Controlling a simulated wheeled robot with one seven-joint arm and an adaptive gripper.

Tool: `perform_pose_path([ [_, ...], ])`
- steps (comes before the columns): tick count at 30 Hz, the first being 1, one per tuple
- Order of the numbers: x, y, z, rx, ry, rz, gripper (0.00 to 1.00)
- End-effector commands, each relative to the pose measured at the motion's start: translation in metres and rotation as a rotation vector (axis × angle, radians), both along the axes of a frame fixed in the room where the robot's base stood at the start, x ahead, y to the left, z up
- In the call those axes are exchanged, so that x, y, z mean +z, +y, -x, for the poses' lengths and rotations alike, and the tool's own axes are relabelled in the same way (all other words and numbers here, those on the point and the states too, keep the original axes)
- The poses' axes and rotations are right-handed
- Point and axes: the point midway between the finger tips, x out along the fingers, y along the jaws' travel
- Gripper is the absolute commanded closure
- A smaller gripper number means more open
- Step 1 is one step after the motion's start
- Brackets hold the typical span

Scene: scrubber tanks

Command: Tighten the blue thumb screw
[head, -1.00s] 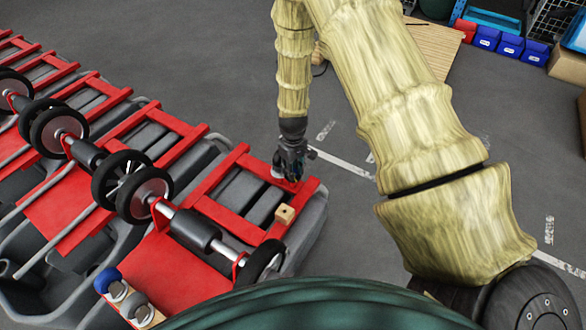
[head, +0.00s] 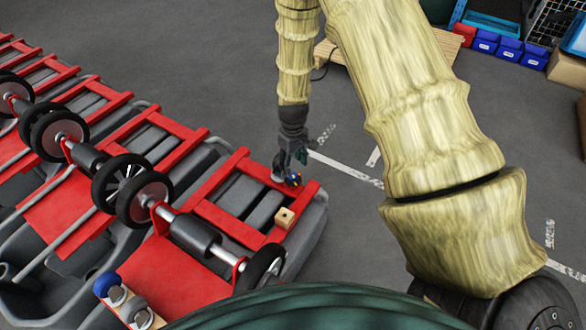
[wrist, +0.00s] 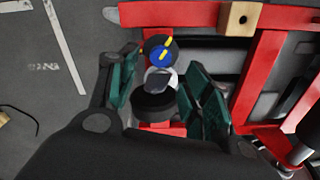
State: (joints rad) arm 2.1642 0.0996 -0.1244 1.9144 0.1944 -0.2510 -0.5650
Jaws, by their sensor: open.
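The blue thumb screw (wrist: 160,54) has a yellow bar across its face and a dark round rim. It sits at the red frame, and it also shows small in the head view (head: 293,180), just below my gripper (head: 291,160). In the wrist view my gripper (wrist: 160,70) is open, with green-padded fingers on the left and right. The screw lies between and slightly beyond the fingertips; no contact is visible. A pale round piece (wrist: 160,80) and a black cylinder (wrist: 154,105) lie nearer the palm. The screw's shaft is hidden.
The red frame (head: 205,190) carries a wooden block with a hole (head: 284,217) near the screw. Wheels (head: 262,268) and grey tanks stand to the left and below. Open grey floor (head: 340,200) lies to the right. Blue bins (head: 510,48) stand far at the upper right.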

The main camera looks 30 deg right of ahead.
Motion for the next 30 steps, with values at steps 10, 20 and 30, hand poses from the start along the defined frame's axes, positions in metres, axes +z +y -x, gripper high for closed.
perform_pose_path([
  [10,0.049,0.000,-0.001,0.000,-0.002,0.001,0.51],
  [20,0.063,0.000,0.000,0.000,0.000,0.001,0.51],
  [30,0.063,-0.003,-0.001,0.005,-0.006,-0.006,0.51],
])
